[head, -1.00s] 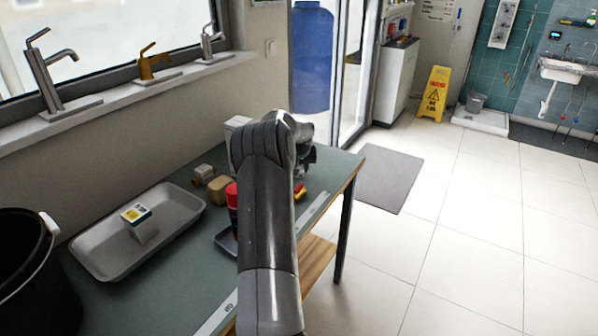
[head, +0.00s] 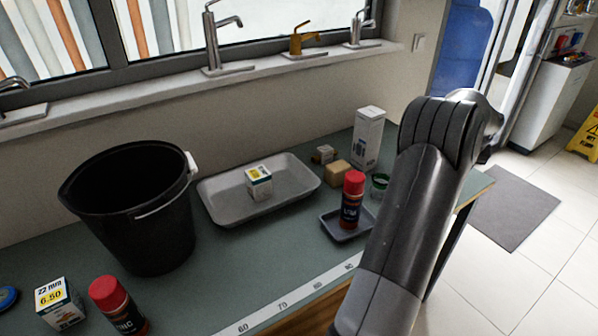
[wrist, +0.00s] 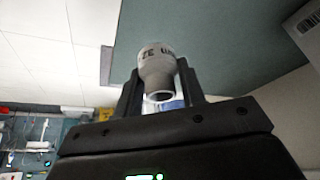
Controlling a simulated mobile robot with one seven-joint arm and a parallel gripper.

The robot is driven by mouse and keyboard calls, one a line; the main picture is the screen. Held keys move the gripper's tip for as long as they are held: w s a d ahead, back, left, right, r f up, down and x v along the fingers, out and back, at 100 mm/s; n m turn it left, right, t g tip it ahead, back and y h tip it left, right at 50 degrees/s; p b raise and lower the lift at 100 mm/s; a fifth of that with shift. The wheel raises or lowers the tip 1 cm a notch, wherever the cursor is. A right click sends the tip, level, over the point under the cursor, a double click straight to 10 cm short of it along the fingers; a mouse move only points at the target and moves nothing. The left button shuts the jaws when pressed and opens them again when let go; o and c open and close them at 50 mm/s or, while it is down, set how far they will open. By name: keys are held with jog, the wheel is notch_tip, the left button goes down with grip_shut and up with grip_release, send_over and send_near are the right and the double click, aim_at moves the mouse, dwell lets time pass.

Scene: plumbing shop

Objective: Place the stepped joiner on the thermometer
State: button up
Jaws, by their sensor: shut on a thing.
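The stepped joiner (wrist: 156,66) is a pale grey, stepped tube with dark lettering and an open end. In the wrist view it stands between the two dark fingers of my gripper (wrist: 159,84), which is shut on it. The green worktop lies behind it in that view. In the head view my own arm hides the gripper and the joiner. I cannot make out a thermometer for certain in either view.
The green bench holds a black bucket (head: 130,205), a grey tray (head: 215,205) with a small box (head: 258,183), a red-capped can (head: 352,200) on a small dish (head: 336,228), and a tall white box (head: 368,138). Another red-capped can (head: 117,308) and a carton (head: 59,303) stand front left.

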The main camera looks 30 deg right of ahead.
notch_tip(320, 180, up, 21)
jog(key=w+a+n+t+y, duration=0.1)
jog(key=w+a+n, duration=0.3)
jog(key=w+a, duration=1.3)
jog(key=w+a+n+t+y, duration=0.15)
jog(key=w+a+n, duration=0.25)
jog(key=w+a, duration=1.25)
jog(key=w+a+n+y, duration=0.1)
jog(key=w+a, duration=0.4)
jog(key=a, duration=0.9)
jog(key=w+a+n+y, duration=0.1)
jog(key=w+a+n, duration=0.3)
jog(key=a, duration=1.1)
jog(key=w+a+n+g+y, duration=0.1)
jog(key=w+a+n, duration=0.2)
jog(key=a, duration=1.2)
jog(key=shift+w+a+f, duration=0.1)
jog(key=shift+w+f, duration=0.1)
jog(key=shift+w, duration=1.25)
jog(key=n+g+y, duration=0.2)
jog(key=n, duration=0.4)
send_over(2, 300)
jog(key=w+a, duration=0.1)
notch_tip(2, 300, down, 25)
jog(key=shift+w+f, duration=0.1)
jog(key=shift+w, duration=0.05)
jog(key=shift+f, duration=1.85)
